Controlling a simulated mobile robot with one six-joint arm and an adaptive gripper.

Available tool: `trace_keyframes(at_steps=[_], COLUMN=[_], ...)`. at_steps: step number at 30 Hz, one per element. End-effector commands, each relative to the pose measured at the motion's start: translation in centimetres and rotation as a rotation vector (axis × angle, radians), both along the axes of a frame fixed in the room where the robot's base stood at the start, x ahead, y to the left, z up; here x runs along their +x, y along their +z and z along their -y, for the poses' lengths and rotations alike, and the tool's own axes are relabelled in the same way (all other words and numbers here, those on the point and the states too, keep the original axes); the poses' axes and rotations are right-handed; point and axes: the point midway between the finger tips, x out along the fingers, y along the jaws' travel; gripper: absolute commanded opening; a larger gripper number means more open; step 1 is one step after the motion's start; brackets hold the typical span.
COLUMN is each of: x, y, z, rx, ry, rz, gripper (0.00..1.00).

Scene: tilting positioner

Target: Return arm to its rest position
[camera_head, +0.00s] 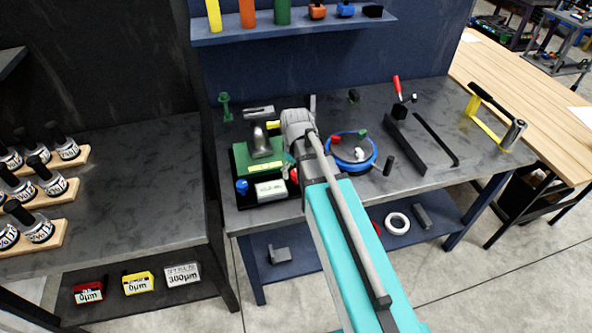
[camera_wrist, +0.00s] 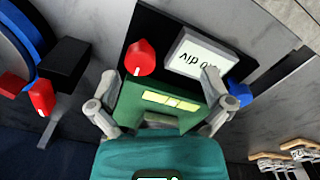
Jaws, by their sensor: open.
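My arm (camera_head: 350,240) reaches out over the dark workbench in the head view, its wrist above the bench beside a green tilting positioner (camera_head: 243,160). My gripper (camera_wrist: 157,100) is open in the wrist view, its two grey fingers spread to either side of the green body (camera_wrist: 150,115). Nothing shows held between the fingertips. The positioner's black base also carries a red knob (camera_wrist: 140,57), a white label plate (camera_wrist: 191,56) and a blue knob (camera_wrist: 240,93). In the head view my wrist mostly hides the gripper.
A blue-rimmed round tray (camera_head: 373,160) with small coloured parts lies right of my wrist. Dark bars (camera_head: 404,146) and a yellow-framed roller (camera_head: 487,119) lie farther right. A shelf (camera_head: 300,30) hangs behind. Bottles on wooden racks (camera_head: 55,203) stand left.

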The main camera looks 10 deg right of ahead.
Motion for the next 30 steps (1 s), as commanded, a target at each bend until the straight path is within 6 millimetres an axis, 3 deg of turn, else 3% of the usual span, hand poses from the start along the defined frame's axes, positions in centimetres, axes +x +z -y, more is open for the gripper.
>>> trace_keyframes(at_steps=[13,24,30], x=[-0.8,-7.2,-9.2], y=[0.0,0.0,0.0], z=[0.0,-0.1,0.0], rx=[0.0,0.0,0.0], ry=[-0.028,-0.351,-0.481], rz=[0.0,0.0,0.0], gripper=[1.0,1.0,1.0])
